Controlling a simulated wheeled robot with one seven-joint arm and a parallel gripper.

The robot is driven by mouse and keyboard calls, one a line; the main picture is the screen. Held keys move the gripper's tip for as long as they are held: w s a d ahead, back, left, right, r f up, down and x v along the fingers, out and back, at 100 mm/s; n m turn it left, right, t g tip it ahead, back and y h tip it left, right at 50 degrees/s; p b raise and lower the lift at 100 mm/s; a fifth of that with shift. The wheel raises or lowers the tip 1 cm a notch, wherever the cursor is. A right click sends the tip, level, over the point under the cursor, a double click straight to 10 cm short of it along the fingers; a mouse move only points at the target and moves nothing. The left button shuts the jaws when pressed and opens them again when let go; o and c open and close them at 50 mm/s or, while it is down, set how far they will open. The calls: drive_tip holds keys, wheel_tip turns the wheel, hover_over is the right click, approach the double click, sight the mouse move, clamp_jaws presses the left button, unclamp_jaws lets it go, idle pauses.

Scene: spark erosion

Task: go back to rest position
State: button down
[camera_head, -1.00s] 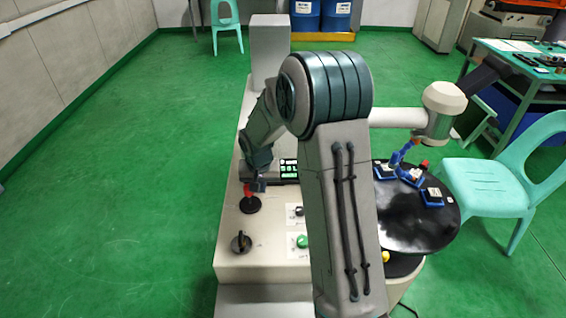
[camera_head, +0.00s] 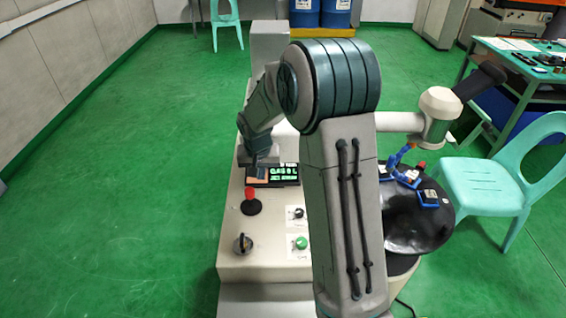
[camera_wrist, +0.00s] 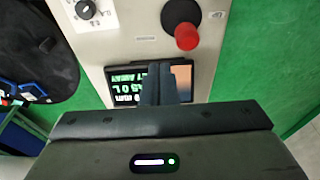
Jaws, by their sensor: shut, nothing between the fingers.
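My gripper (camera_wrist: 160,84) is shut and empty in the wrist view, its fingers in front of the dark display screen (camera_wrist: 126,88) with green text. In the head view my gripper (camera_head: 256,166) is small, above the beige console (camera_head: 236,262), near the far side of the red-knobbed lever (camera_head: 251,203). The red knob also shows in the wrist view (camera_wrist: 187,37), apart from the fingers. My arm hides part of the console and of the round black table.
A black rotary knob (camera_head: 242,244) and a green button (camera_head: 302,242) are on the console. The round black table (camera_head: 410,240) holds several blue-framed pieces. A turquoise chair (camera_head: 485,185) stands at right. Green floor (camera_head: 110,210) on the left is clear.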

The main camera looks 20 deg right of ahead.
idle(0.3)
drive_tip(key=s+r+n, duration=0.1)
drive_tip(key=s+r, duration=0.3)
drive_tip(key=s, duration=0.5)
drive_tip(key=s+r+n, duration=0.1)
drive_tip(key=s+r, duration=0.4)
drive_tip(key=s, duration=0.4)
drive_tip(key=s+r+n+t, duration=0.1)
drive_tip(key=s+r, duration=0.4)
drive_tip(key=s, duration=0.5)
drive_tip(key=shift+a+r+n+y, duration=0.15)
drive_tip(key=shift+a+n+y, duration=0.15)
drive_tip(key=shift+y, duration=0.1)
drive_tip(key=shift+s+a, duration=0.1)
drive_tip(key=shift+s, duration=0.05)
